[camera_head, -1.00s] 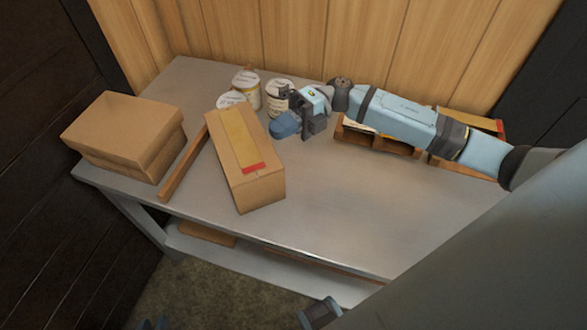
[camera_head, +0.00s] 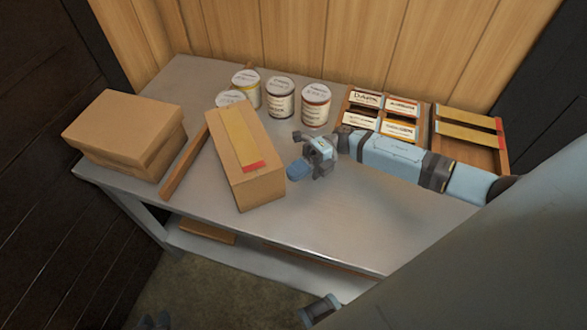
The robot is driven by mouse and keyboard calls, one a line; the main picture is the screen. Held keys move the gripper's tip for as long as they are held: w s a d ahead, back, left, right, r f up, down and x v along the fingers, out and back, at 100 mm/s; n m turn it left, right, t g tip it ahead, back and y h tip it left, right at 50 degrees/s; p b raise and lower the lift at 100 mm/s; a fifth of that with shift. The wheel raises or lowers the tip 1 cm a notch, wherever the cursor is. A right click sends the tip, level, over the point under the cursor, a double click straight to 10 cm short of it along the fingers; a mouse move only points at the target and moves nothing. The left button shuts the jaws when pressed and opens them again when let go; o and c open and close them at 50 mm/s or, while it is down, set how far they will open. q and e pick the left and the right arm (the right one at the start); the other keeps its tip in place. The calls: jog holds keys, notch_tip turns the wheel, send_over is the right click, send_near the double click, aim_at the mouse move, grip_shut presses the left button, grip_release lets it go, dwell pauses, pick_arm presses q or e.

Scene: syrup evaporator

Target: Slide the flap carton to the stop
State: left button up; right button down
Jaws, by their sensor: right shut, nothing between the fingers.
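The flap carton (camera_head: 257,190) is a brown box with a yellow strip and red end on top. It stands on the grey table, skewed to the wooden stop strip (camera_head: 184,167) at its left. Its far left corner overlaps the strip in view; I cannot tell if they touch. A wedge of bare table separates its near end from the strip. My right gripper (camera_head: 298,167) is shut and empty, just right of the carton, apart from it in the picture. A dark part at the bottom edge, likely my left gripper (camera_head: 154,322), is mostly cut off; its jaws are unclear.
Two stacked brown boxes (camera_head: 125,130) stand left of the strip. Several labelled jars, including a white-lidded one (camera_head: 281,98), stand behind the carton. Wooden crates (camera_head: 428,137) with labelled packs sit at the back right. The table's front middle (camera_head: 330,225) is clear.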

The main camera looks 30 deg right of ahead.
aim_at(281, 169)
jog(key=shift+w+a+r, duration=0.1)
jog(key=shift+w+a, duration=0.15)
jog(key=shift+w+a, duration=0.15)
jog(key=shift+a, duration=0.05)
jog(key=shift+w+a+b, duration=0.6)
jog(key=shift+a+b, duration=0.15)
jog(key=shift+a, duration=0.1)
jog(key=shift+w+a, duration=0.15)
